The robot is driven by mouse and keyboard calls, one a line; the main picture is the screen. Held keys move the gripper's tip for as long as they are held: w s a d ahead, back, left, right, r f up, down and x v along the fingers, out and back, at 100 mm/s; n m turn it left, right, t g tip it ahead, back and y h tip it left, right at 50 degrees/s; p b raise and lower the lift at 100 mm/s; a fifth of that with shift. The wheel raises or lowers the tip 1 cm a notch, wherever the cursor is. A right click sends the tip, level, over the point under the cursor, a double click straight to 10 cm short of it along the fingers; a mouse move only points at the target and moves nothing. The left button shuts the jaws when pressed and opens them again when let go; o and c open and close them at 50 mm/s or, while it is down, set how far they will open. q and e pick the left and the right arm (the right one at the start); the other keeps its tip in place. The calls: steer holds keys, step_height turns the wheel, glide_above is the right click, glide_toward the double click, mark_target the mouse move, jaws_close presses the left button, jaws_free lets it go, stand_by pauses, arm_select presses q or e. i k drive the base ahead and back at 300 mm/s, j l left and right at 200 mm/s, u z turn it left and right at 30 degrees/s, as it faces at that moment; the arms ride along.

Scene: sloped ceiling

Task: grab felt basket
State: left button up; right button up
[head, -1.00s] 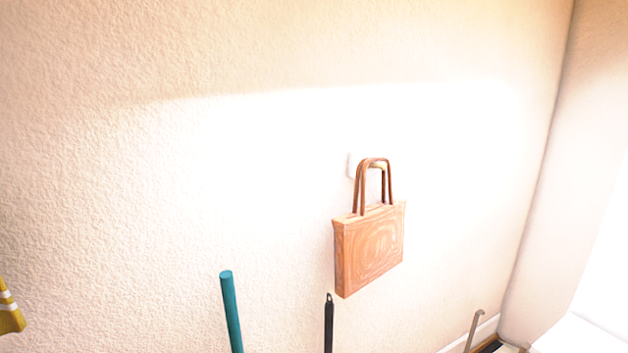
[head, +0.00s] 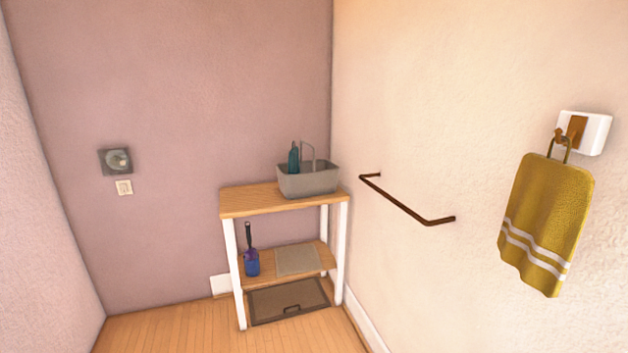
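A grey, open-topped basket (head: 308,183) stands on the top board of a small shelf unit (head: 264,201) in the far corner. Its grey sides look like felt, but I cannot be sure of the material at this distance. A teal bottle (head: 294,158) and a thin grey curved handle or wire (head: 309,152) rise above its rim. Neither of my grippers is in view.
A dark rail (head: 405,204) juts from the right wall, and a mustard towel (head: 546,222) hangs from a hook nearby. A brown flat box or mat (head: 288,299) is underneath. Wooden floor (head: 170,332) in front is clear.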

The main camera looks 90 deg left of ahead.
mark_target(320, 177)
steer(key=u, duration=2.85)
steer(key=z, duration=0.15)
